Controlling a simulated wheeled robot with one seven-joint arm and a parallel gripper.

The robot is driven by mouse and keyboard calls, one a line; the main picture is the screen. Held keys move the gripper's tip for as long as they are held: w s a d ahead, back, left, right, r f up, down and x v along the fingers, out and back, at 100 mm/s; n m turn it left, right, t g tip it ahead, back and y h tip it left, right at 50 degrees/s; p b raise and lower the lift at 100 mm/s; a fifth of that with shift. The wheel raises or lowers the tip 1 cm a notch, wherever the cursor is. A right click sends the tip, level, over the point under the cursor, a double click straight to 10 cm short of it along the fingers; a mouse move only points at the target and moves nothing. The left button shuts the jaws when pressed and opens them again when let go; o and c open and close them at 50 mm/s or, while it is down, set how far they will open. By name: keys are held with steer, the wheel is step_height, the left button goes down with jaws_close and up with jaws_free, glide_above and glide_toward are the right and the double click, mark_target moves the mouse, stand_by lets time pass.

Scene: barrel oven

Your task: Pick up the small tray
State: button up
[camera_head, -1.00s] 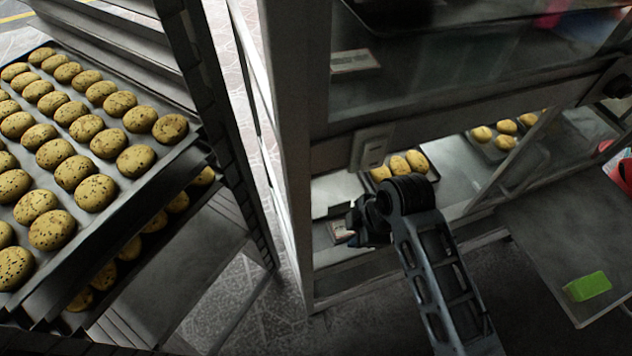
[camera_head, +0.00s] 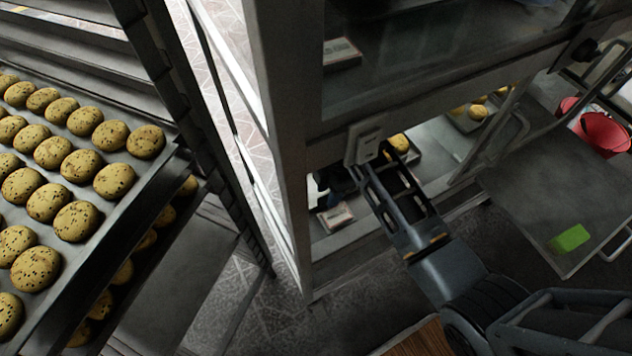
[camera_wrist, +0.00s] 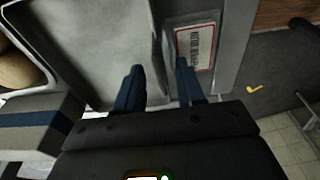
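The small tray (camera_head: 413,157) is dark, holds yellow buns (camera_head: 397,143), and sits inside the lower opening of the glass-fronted cabinet. The cabinet frame and my arm hide most of it. In the wrist view, a grey tray surface (camera_wrist: 95,45) with a raised edge runs down the upper middle, with buns at far left. My gripper (camera_wrist: 158,85) is open, with its two dark blue fingers apart on either side of that edge. I cannot tell whether they touch it.
A label card (camera_head: 335,217) lies on the cabinet's shelf. At left stands a rack with a large tray of speckled cookies (camera_head: 75,220). At right are a grey table (camera_head: 540,200), a green block (camera_head: 569,238) and a red bowl (camera_head: 603,133). Another bun tray is deeper inside.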

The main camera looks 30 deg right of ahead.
steer(key=shift+a+f, duration=0.1)
steer(key=shift+f, duration=0.55)
steer(key=shift+c, duration=0.4)
jaws_close()
